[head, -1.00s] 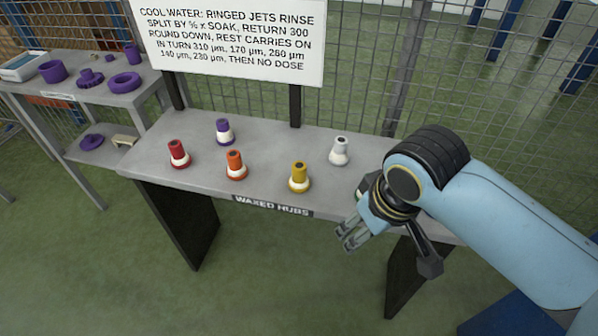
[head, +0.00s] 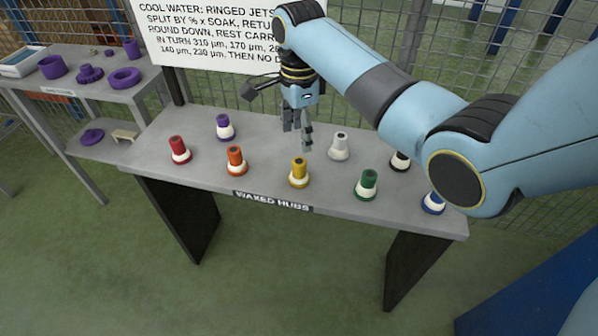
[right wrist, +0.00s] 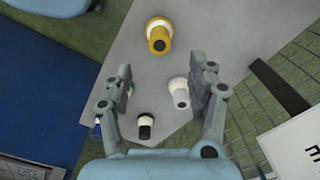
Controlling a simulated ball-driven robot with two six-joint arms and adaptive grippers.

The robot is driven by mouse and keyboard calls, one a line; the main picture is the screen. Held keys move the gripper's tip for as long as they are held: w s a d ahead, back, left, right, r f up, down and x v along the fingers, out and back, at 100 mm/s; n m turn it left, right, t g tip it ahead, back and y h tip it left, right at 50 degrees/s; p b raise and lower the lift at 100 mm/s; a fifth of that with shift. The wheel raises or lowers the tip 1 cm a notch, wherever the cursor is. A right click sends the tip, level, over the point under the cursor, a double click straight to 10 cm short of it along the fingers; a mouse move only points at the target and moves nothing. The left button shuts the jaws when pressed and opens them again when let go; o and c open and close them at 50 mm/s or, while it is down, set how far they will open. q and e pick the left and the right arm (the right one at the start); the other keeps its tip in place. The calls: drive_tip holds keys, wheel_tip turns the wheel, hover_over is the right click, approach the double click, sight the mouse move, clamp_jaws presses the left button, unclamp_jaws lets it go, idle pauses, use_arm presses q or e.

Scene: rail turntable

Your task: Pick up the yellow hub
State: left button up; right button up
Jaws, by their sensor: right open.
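My right gripper (head: 298,147) is above the table, pointing down, open and empty, a little behind and above the yellow hub. In the right wrist view the yellow hub (right wrist: 159,36) lies ahead of the open fingers (right wrist: 160,85), near the top of the picture and not between them. My left gripper is not in view.
A white hub (head: 339,147) stands close right of the gripper. Orange (head: 236,162), red (head: 180,150), purple (head: 225,127), green (head: 366,185), black (head: 399,162) and blue (head: 433,203) hubs stand around. A sign (head: 210,35) and mesh fence are behind.

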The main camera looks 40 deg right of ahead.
sight(298, 162)
wheel_tip(298, 162, down, 10)
drive_tip(key=shift+a+f+b, duration=0.15)
drive_tip(key=shift+f+b, duration=0.05)
drive_tip(key=shift+b, duration=0.65)
drive_tip(key=shift+r, duration=0.1)
clamp_jaws()
